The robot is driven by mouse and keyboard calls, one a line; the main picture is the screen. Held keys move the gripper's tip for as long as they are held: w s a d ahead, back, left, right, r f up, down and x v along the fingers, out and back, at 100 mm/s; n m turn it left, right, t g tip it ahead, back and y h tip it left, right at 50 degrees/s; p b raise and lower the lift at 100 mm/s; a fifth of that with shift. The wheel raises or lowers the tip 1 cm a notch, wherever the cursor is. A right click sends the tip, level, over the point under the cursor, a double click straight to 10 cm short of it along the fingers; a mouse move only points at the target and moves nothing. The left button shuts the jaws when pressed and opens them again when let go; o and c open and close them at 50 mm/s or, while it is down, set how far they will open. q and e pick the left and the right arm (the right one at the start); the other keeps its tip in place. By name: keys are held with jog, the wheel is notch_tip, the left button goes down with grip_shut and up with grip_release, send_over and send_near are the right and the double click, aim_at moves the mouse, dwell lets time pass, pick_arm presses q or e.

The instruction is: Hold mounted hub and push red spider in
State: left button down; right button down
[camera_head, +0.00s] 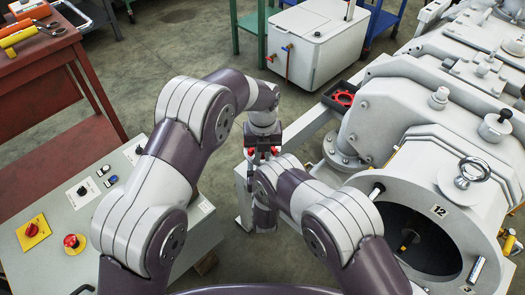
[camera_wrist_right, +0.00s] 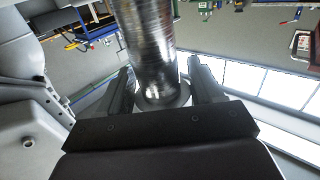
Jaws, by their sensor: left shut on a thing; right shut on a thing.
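My left gripper (camera_head: 262,151) points down at mid-picture in the head view, shut on the red spider (camera_head: 275,150). Red shows on both sides of its dark fingers; the spider's middle is hidden. My right arm comes in just below it, and its wrist covers the right gripper and the hub there. In the right wrist view my right gripper (camera_wrist_right: 160,88) is shut on the shiny metal cylindrical hub (camera_wrist_right: 147,45), one finger on each side. Whether the spider touches the hub cannot be told.
A black tray (camera_head: 327,99) with a red part (camera_head: 343,98) sits beside the large grey vacuum pump (camera_head: 410,110) at right. A control panel (camera_head: 38,240) with buttons is at lower left. A red bench (camera_head: 45,75) stands upper left, a white box (camera_head: 315,40) behind.

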pick_arm(q)
jog(key=shift+r, duration=0.1)
notch_tip(320, 180, up, 5)
jog(key=shift+r, duration=0.1)
dwell(0.3)
jog(key=shift+f, duration=0.2)
jog(key=shift+f, duration=2.15)
jog(key=shift+f, duration=0.2)
jog(key=c, duration=1.1)
grip_release()
jog(key=shift+o, duration=0.2)
